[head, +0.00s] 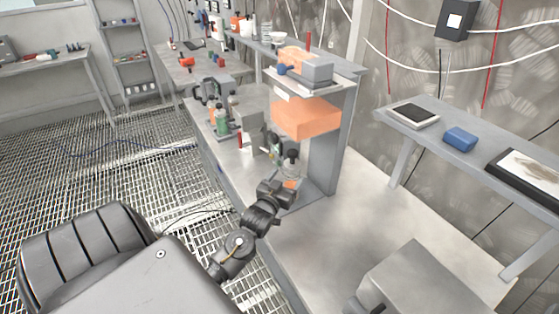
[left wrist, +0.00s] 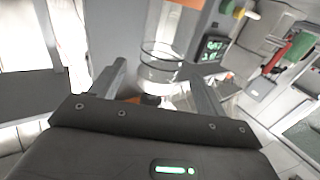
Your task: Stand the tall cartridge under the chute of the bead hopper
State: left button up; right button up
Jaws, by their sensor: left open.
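The bead hopper (head: 305,118) is an orange box held high on a grey stand at the back of the low bench. Its orange edge also shows at the top of the left wrist view (left wrist: 188,3). A clear cylinder, likely the tall cartridge (left wrist: 160,55), stands in front of my left gripper (left wrist: 154,70), between the lines of its two open fingers. I cannot tell whether they touch it. In the head view my left gripper (head: 279,184) is low beside the stand, with the clear cylinder (head: 291,169) just beyond it. The chute is not clearly visible. My right gripper is out of view.
A small dark display (left wrist: 213,46) is right of the cylinder in the left wrist view. Bottles (head: 222,120) and small devices crowd the bench left of the stand. A side table (head: 480,150) at right holds a blue block (head: 460,139). The near bench top is clear.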

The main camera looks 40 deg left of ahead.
pick_arm(q)
jog(key=v, duration=0.6)
jog(key=shift+b, duration=0.4)
jog(key=shift+a, duration=0.1)
